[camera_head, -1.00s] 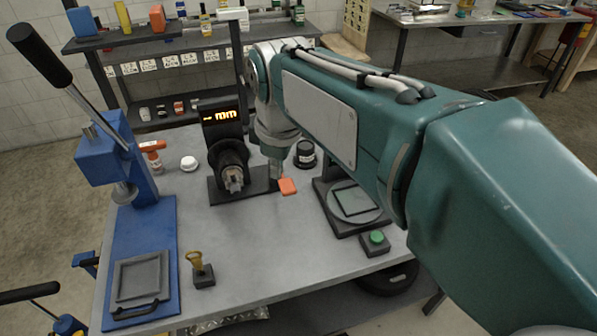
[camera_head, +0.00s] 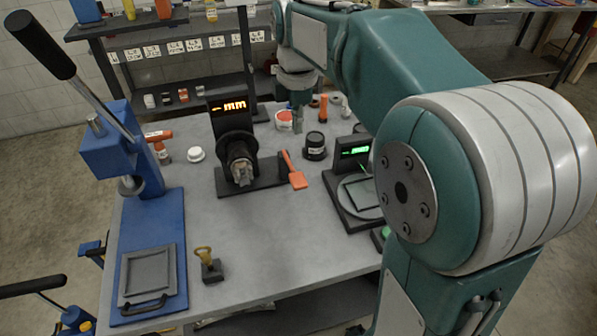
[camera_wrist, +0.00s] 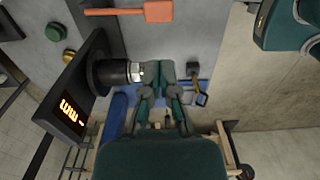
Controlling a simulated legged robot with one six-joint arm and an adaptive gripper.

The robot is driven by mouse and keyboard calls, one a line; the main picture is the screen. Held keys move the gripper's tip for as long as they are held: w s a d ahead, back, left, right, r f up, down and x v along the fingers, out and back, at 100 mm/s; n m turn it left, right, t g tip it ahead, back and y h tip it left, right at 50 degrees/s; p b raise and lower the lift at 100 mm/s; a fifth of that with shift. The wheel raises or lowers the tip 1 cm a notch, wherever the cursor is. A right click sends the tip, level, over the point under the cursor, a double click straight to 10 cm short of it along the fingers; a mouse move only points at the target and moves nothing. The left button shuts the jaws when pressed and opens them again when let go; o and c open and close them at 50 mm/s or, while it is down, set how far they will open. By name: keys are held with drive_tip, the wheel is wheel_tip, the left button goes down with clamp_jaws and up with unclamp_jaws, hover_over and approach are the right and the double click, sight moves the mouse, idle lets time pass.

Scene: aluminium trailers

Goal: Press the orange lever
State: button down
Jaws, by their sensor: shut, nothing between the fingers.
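The orange lever (camera_head: 291,166) slants from the right side of a black device (camera_head: 239,155) with an amber display on the grey table. Its flat orange end points toward the table's near side.
A blue lever press (camera_head: 150,205) stands left. A black scale (camera_head: 352,195) with a green display stands right, partly behind my arm. A black jar (camera_head: 315,145), a white cap (camera_head: 196,154) and a small yellow-topped stand (camera_head: 207,266) are on the table. The middle front is clear.

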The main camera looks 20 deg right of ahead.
sight(298, 180)
wheel_tip(298, 180, down, 14)
drive_tip(key=shift+r, duration=0.1)
idle(0.4)
